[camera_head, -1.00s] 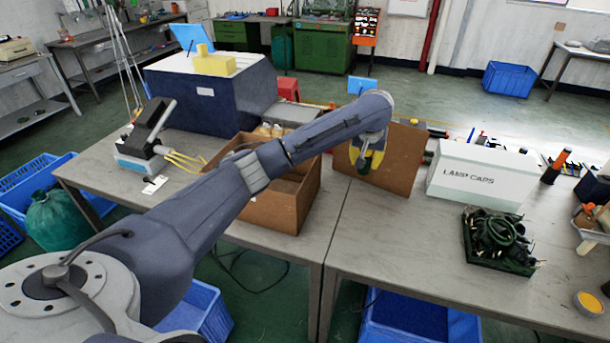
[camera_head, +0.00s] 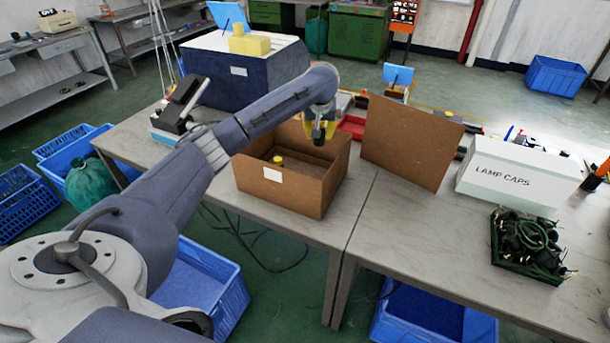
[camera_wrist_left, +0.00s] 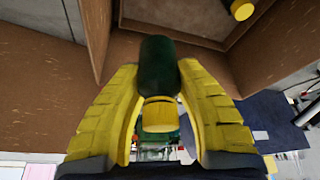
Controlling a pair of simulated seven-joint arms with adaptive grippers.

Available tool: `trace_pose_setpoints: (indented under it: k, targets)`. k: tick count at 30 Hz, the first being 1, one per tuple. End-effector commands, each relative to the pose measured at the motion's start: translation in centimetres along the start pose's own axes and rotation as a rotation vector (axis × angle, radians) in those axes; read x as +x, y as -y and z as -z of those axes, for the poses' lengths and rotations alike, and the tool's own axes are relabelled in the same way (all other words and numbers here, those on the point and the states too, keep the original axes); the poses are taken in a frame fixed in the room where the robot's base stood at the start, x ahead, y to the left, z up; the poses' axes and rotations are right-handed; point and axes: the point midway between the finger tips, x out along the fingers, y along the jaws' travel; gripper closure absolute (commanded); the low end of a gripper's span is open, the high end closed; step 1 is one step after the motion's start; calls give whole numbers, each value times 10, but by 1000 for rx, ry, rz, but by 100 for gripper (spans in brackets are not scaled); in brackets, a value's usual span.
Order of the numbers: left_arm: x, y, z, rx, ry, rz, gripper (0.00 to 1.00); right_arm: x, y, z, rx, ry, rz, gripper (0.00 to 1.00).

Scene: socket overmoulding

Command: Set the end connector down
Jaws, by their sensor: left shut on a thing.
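My left gripper (camera_head: 319,136) is over the back right part of the open cardboard box (camera_head: 262,194). Its yellow fingers show large in the left wrist view (camera_wrist_left: 160,95). They are shut on the end connector, a dark green cylinder (camera_wrist_left: 158,63) with a yellow section (camera_wrist_left: 159,112) between the fingers. The box's brown walls (camera_wrist_left: 205,48) show beyond the connector's tip. One yellow-topped piece (camera_head: 278,160) stands inside the box, and it also shows in the left wrist view (camera_wrist_left: 241,9). I cannot tell how far the connector is above the box floor. My right gripper is not in view.
A tall brown panel (camera_head: 410,140) stands right of the box. Farther right are the white lamp caps box (camera_head: 520,175) and a dark tray of green cables (camera_head: 525,250). A dark blue case (camera_head: 250,85) stands behind the box. The table front at right is clear.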

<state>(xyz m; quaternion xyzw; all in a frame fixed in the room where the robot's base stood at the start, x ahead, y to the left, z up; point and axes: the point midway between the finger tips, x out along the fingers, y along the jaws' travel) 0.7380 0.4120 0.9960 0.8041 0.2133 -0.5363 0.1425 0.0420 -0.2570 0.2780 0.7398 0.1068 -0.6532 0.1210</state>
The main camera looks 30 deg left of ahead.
Motion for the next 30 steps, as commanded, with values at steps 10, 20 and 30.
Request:
trace_pose_setpoints:
  k: [10, 20, 30]
  targets:
    - [74, 0, -32, -1, 4, 2, 100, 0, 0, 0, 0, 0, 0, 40]
    - [119, 0, -50, 0, 1, 1, 100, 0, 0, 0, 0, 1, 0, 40]
    - [141, 0, -60, 1, 2, 2, 100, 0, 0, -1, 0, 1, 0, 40]
